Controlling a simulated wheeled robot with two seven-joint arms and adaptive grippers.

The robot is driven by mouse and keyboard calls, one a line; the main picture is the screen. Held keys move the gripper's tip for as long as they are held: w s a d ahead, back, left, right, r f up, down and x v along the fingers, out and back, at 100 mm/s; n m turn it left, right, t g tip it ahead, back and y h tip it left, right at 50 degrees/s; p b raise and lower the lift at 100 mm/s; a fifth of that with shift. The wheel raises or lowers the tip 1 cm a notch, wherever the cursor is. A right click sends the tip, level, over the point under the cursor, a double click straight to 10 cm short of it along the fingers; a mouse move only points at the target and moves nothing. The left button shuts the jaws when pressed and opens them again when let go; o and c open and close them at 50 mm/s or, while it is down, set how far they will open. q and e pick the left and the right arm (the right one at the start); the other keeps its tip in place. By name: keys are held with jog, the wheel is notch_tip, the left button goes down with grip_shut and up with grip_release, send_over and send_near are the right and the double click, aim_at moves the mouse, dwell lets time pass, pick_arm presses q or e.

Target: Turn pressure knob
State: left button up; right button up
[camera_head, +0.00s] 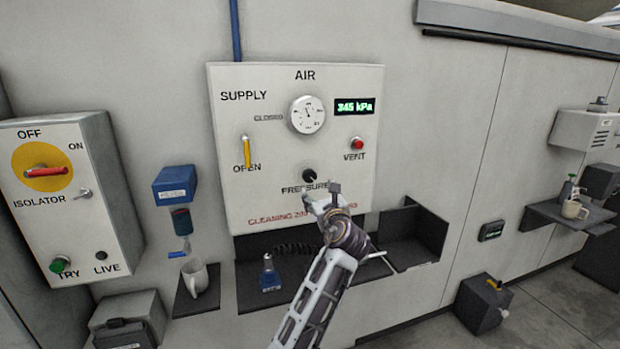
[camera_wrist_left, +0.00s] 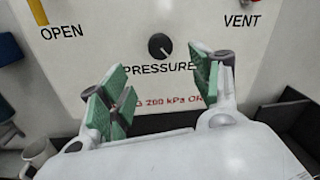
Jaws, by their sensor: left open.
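The black pressure knob (camera_head: 309,176) sits on the white AIR panel (camera_head: 240,110), above the word PRESSURE. The knob also shows in the left wrist view (camera_wrist_left: 160,46), with a pale pointer mark on its face. The gauge (camera_head: 307,115) is above it, and the green display (camera_head: 355,106) reads 345 kPa. My left gripper (camera_head: 325,198) is just below the knob in the head view. In the left wrist view its green-padded fingers (camera_wrist_left: 160,95) are spread apart and empty, with the knob beyond and between them, not touched. My right gripper is not in view.
A yellow supply lever (camera_head: 247,152) and a red vent button (camera_head: 357,143) flank the knob on the panel. Below is a dark shelf (camera_head: 420,235) with a blue-labelled bottle (camera_head: 269,275). An isolator box (camera_head: 60,200) stands left, a white mug (camera_head: 195,276) beside the shelf.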

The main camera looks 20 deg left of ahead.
aim_at(310, 177)
pick_arm(q)
jog(key=shift+p+x, duration=0.5)
jog(key=shift+x, duration=6.25)
jog(key=c, duration=0.9)
jog(key=shift+f, duration=0.1)
jog(key=shift+c, duration=0.8)
